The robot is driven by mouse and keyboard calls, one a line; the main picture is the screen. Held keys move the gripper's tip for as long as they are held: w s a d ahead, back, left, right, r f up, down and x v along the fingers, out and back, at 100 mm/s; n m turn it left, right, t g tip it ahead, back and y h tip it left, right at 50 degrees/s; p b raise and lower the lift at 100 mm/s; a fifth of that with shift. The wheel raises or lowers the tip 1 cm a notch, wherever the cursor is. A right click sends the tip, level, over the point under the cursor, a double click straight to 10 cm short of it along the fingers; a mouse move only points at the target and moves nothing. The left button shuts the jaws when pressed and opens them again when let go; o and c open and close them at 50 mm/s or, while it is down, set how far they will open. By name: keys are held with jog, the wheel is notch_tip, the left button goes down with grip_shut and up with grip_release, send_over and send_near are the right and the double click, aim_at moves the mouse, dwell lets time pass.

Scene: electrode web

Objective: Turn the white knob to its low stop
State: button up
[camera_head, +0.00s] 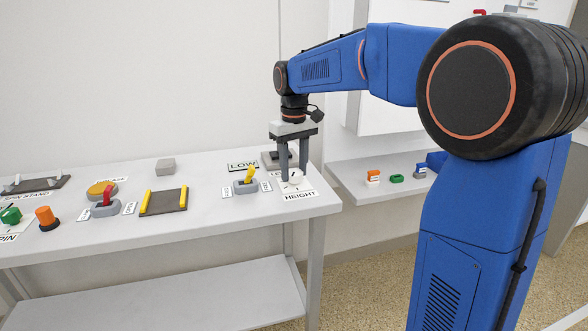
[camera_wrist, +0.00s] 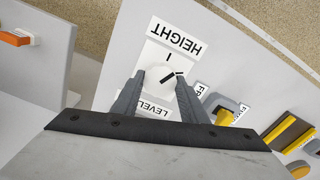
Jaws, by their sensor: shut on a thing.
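The white knob (camera_wrist: 160,76) sits on a white plate labelled HEIGHT (camera_wrist: 174,38) and is seen from above in the wrist view. A dark pointer line shows on the knob, and a short mark stands on the plate near the HEIGHT label. My gripper (camera_wrist: 158,80) is shut on the knob, with one finger on each side of it. In the head view my gripper (camera_head: 292,178) points straight down at the right end of the table, and its fingers partly hide the knob (camera_head: 295,175). A LEVEL label (camera_wrist: 155,108) is partly covered by the fingers.
Beside the knob is a yellow lever switch (camera_head: 247,178) on a grey base. A dark device (camera_head: 272,158) stands behind it, near a LOW label (camera_head: 242,166). Further left are a tray with yellow bars (camera_head: 163,201) and a red lever (camera_head: 106,198). A shelf (camera_head: 380,196) stands at right.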

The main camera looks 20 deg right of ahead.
aim_at(295, 172)
jog(key=n, duration=0.5)
jog(key=shift+n, duration=0.3)
dwell(0.4)
jog(key=o, duration=1)
jog(key=shift+o, duration=0.2)
notch_tip(295, 172, up, 18)
jog(key=shift+f, duration=0.25)
